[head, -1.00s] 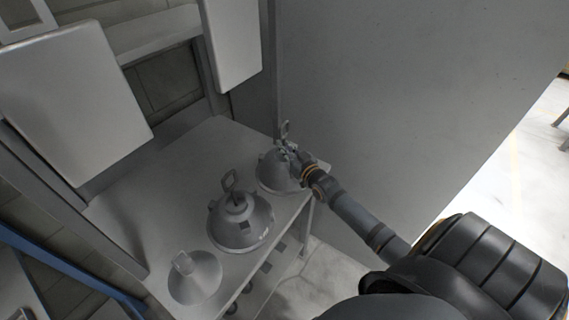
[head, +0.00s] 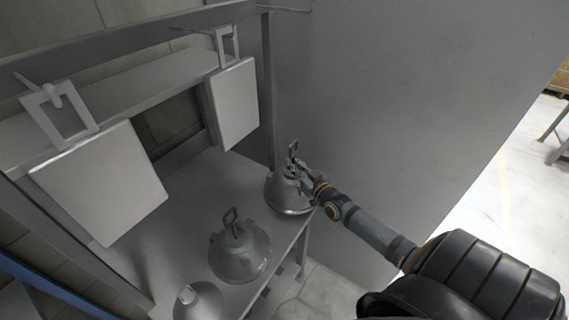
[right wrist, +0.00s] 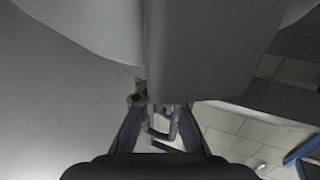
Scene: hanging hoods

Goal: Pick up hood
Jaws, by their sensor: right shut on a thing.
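Several grey bell-shaped hoods with square top loops show in the head view. My right gripper (head: 298,172) is shut on the neck of the far right hood (head: 287,195), just below its loop. That hood is upright at the table's far right corner; I cannot tell surely whether its rim is clear of the top. A second hood (head: 240,258) stands mid-table, and a third hood (head: 199,303) is cut off at the bottom edge. In the right wrist view my right fingers (right wrist: 160,125) close around a small loop-like part. My left gripper is not in view.
The grey table (head: 180,225) has bare top left of the hoods. Two flat pale panels hang above it, a left panel (head: 100,185) and a right panel (head: 238,105). A grey wall (head: 400,110) rises close behind the held hood. Pale floor lies at right.

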